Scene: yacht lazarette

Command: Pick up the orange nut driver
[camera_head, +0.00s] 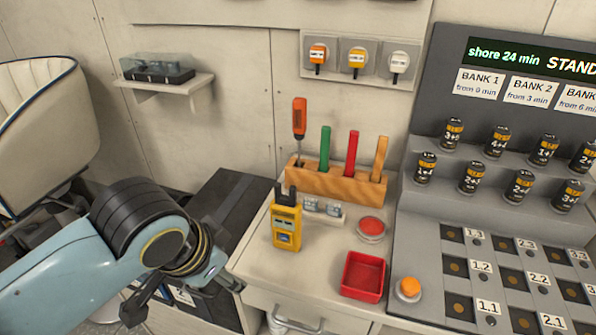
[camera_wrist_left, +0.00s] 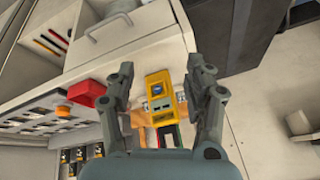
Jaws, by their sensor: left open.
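A wooden rack (camera_head: 335,183) stands on the white counter and holds several upright tools. At its left end is a tool with a red-orange handle (camera_head: 300,117) and a thin shaft, standing higher than the others. Beside it are a green handle (camera_head: 325,149), a red handle (camera_head: 351,153) and a lighter orange handle (camera_head: 379,158). I cannot tell which orange one is the nut driver. My left gripper (camera_head: 180,293) is open, left of and below the counter, apart from the rack. In the left wrist view its fingers (camera_wrist_left: 161,66) are spread with nothing held. My right gripper is out of view.
A yellow meter (camera_head: 286,228) stands before the rack. A red tray (camera_head: 363,276), a red round button (camera_head: 371,228) and an orange button (camera_head: 408,288) are nearby. A grey battery panel (camera_head: 440,215) rises at right. A wall shelf (camera_head: 165,88) is at left.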

